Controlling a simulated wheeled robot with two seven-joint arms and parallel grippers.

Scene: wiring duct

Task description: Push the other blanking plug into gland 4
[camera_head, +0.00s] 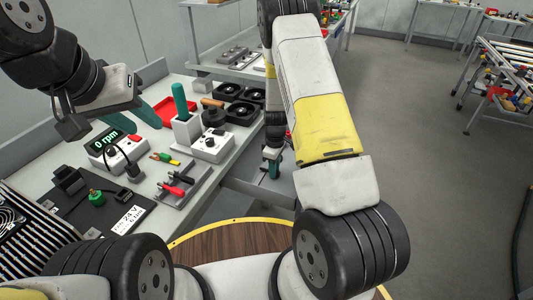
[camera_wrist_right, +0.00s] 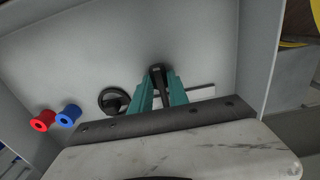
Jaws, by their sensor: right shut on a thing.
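My right gripper (camera_wrist_right: 160,92) has teal fingers shut on a dark, blocky piece, which I take to be the blanking plug (camera_wrist_right: 157,76). The piece stands between the fingertips, close to a grey panel face (camera_wrist_right: 70,60). I cannot tell whether it touches the panel or sits in a gland. A black ring-shaped gland (camera_wrist_right: 113,100) is just left of the fingers; no gland number is readable. In the head view the right gripper (camera_head: 273,165) is low beside the bench and partly hidden by my arm. My left gripper (camera_head: 160,115) is open and empty above the bench.
A red ring (camera_wrist_right: 42,121) and a blue ring (camera_wrist_right: 68,116) lie left of the gland. A pale strip (camera_wrist_right: 203,93) is right of the fingers. On the bench are a red tray (camera_head: 176,112), a grey control box (camera_head: 210,146) and a tool tray (camera_head: 178,185).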

